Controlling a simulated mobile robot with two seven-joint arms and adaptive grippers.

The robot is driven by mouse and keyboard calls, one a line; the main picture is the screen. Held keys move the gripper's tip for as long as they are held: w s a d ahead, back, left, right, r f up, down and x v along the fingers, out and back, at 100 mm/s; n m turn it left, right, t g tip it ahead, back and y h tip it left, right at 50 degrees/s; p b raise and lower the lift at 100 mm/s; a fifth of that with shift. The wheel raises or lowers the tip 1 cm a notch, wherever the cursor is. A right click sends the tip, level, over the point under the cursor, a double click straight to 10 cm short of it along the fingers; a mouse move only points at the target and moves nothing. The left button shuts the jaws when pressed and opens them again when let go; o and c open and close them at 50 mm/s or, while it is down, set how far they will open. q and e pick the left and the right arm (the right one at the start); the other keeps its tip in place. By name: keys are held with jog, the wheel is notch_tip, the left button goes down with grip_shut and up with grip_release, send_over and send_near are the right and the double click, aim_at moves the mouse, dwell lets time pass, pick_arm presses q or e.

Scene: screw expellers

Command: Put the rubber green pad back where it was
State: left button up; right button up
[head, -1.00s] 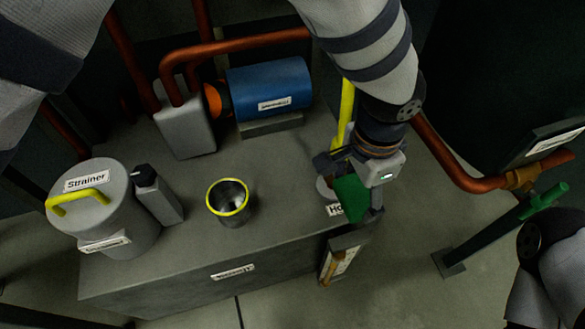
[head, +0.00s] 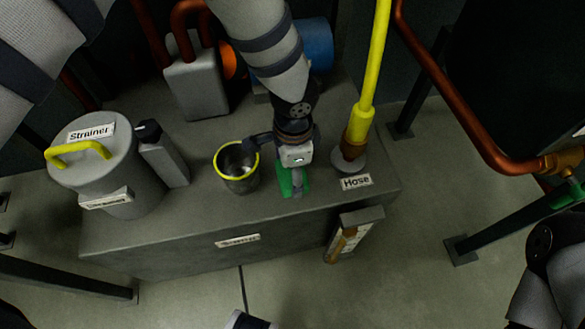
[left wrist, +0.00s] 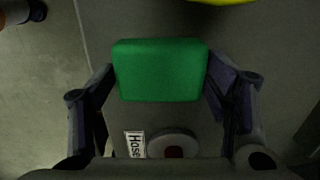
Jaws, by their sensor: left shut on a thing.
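The green rubber pad (head: 284,181) is between the fingers of my left gripper (head: 280,166), which is shut on it. It is over the grey bench top, right of the yellow-rimmed cup (head: 237,171) and left of the hose base (head: 347,161). In the left wrist view the pad (left wrist: 160,70) shows as a flat green block between both fingers. I cannot tell whether it touches the bench. The Hose label (head: 357,182) lies in front of the hose base. My right gripper is not clearly visible.
The yellow hose (head: 371,60) rises from its base. A copper pipe (head: 450,110) and dark posts are at the right.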

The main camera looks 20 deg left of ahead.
pick_arm(q)
jog(key=shift+c, duration=0.6)
jog(key=o, duration=1.2)
notch_tip(320, 180, up, 12)
jog(key=p, duration=0.3)
jog(key=shift+d, duration=0.15)
